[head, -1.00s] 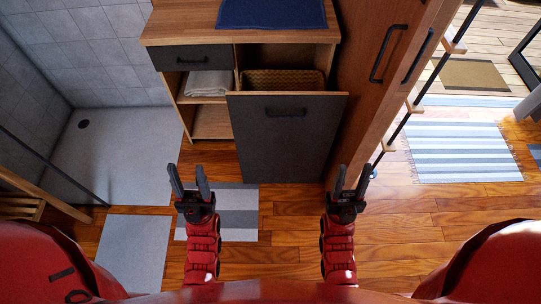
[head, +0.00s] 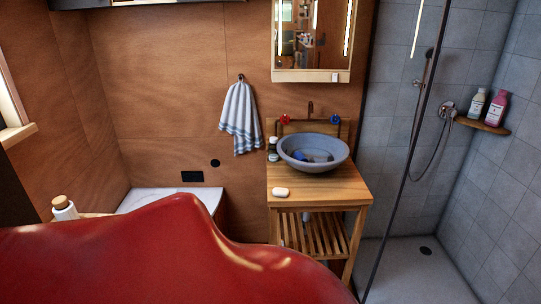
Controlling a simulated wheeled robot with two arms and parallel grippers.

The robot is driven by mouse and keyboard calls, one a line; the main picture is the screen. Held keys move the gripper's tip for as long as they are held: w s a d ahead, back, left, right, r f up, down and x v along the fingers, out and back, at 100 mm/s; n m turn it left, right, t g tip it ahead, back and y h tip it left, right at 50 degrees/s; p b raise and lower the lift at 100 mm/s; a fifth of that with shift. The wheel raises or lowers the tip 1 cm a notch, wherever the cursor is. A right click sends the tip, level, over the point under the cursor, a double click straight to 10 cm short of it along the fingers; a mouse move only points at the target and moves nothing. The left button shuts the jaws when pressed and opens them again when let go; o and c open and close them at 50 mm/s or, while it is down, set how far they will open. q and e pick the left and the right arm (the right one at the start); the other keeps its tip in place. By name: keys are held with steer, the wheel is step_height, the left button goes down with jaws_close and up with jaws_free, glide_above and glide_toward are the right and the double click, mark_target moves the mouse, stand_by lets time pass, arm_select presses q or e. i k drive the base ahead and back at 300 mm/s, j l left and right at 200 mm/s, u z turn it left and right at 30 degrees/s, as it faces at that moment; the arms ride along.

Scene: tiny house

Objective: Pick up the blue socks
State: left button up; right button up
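A small blue item (head: 300,155) lies in the grey round basin (head: 289,143) on the wooden washstand, with something darker beside it. It may be the blue socks, but it is too small to tell. Neither of my grippers is in the head view. A red part of my own body fills the lower left and hides what is behind it.
The wooden washstand top (head: 345,188) holds a soap bar (head: 281,192) and a small bottle (head: 273,150). A striped towel (head: 240,120) hangs on the wall. The shower (head: 420,250) is at right, behind a dark-edged panel. A white bottle (head: 64,208) stands at left.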

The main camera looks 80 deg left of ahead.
mark_target(298, 156)
steer(key=i+j+u, duration=0.1)
steer(key=u, duration=1.6)
steer(key=k+u, duration=0.1)
steer(key=u, duration=0.15)
steer(key=k+j+u, duration=0.1)
steer(key=u, duration=0.15)
steer(key=i+l+u, duration=0.1)
steer(key=i, duration=0.45)
steer(key=i+l+u, duration=0.1)
steer(key=i, duration=0.4)
steer(key=l, duration=0.05)
